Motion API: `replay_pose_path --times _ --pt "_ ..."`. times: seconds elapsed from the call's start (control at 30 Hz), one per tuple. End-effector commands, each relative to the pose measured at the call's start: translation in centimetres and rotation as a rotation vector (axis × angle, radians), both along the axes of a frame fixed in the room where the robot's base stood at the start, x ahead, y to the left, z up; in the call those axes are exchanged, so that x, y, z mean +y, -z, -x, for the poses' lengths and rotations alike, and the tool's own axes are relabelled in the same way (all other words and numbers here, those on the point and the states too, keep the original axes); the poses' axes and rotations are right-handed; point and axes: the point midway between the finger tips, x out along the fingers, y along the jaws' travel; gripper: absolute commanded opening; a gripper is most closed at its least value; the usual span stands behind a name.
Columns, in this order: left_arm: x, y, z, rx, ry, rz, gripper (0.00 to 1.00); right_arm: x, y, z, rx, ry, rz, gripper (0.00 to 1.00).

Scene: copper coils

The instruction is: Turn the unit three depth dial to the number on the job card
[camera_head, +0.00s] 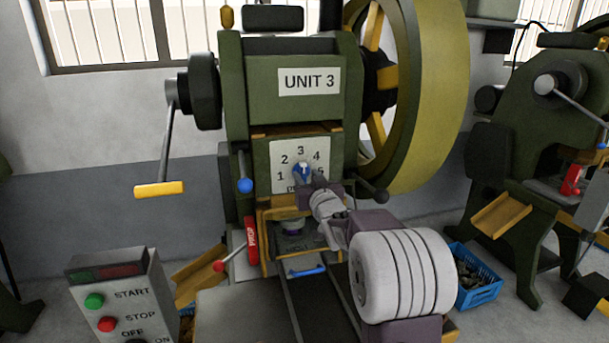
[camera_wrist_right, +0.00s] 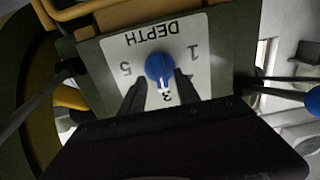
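The unit three press (camera_head: 310,81) stands in the middle of the head view. Its white dial plate (camera_head: 285,152) carries numbers 1 to 5. The blue depth dial (camera_head: 302,172) has a white pointer directed up towards 3. In the right wrist view the plate (camera_wrist_right: 112,45) is upside down, and the dial's (camera_wrist_right: 159,66) pointer is towards 3. My right gripper (camera_head: 315,182) is at the dial. Its dark fingers (camera_wrist_right: 160,80) straddle the knob, one on each side, with slim gaps visible. My left gripper is out of view. No job card is seen.
A blue-knobbed lever (camera_head: 244,184) and a black-knobbed lever (camera_head: 380,195) flank the dial plate. A control box (camera_head: 120,300) with START and STOP buttons stands at the lower left. A blue crate (camera_head: 473,279) is on the floor at right, beside another press (camera_head: 545,125).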

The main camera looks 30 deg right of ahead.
Motion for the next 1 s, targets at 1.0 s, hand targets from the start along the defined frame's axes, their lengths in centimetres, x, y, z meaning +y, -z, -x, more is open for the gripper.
replay_pose_path --times 1.0 --pt "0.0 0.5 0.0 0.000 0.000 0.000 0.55 -0.5 0.2 -2.2 0.012 0.000 0.053 0.00"
